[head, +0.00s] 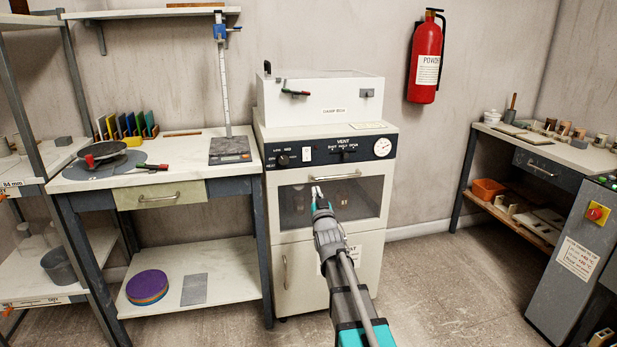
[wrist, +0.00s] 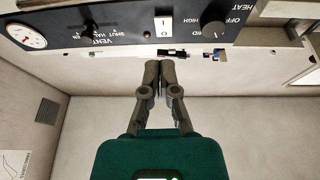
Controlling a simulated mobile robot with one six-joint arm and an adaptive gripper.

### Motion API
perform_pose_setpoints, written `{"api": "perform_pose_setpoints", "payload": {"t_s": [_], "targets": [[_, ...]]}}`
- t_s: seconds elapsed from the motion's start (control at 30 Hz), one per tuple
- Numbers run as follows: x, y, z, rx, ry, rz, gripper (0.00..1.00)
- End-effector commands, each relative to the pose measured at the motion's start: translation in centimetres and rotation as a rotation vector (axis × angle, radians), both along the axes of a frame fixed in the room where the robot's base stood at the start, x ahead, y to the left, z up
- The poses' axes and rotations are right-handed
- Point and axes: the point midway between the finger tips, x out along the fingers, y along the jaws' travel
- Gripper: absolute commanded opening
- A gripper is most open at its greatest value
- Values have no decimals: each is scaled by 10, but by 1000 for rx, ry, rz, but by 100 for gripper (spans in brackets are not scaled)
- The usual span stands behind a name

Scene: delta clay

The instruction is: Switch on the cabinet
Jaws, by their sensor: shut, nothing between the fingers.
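The cabinet (head: 256,200) is a cream unit with a dark control panel (head: 330,150) above a windowed door. A white rocker switch (head: 306,154) marked I and O sits on the panel between the heat knob (head: 283,160) and the vent control (head: 348,155). The rocker also shows in the wrist view (wrist: 163,26), upside down, beyond the fingertips. Which side is pressed in, I cannot tell. My gripper (head: 317,190) is shut and empty, in front of the door window and below the panel. In the wrist view my gripper (wrist: 160,66) appears apart from the rocker.
A white damp box (head: 320,100) stands on the cabinet. A bench (head: 190,175) with a scale and tools is close on the left. A fire extinguisher (head: 425,58) hangs on the wall at right. A grey control box (head: 575,255) stands far right. The floor right of the cabinet is clear.

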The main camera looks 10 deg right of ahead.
Motion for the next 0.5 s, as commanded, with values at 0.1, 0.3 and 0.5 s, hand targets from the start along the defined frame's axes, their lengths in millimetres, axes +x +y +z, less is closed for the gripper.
{"api": "perform_pose_setpoints", "payload": {"t_s": [0.1,0.3,0.5], "targets": [[3,-2,-10,-9,-89,10,0],[1,-4,-11,-23,-223,28,0],[-2,-5,-11,-33,-306,41,0]]}}
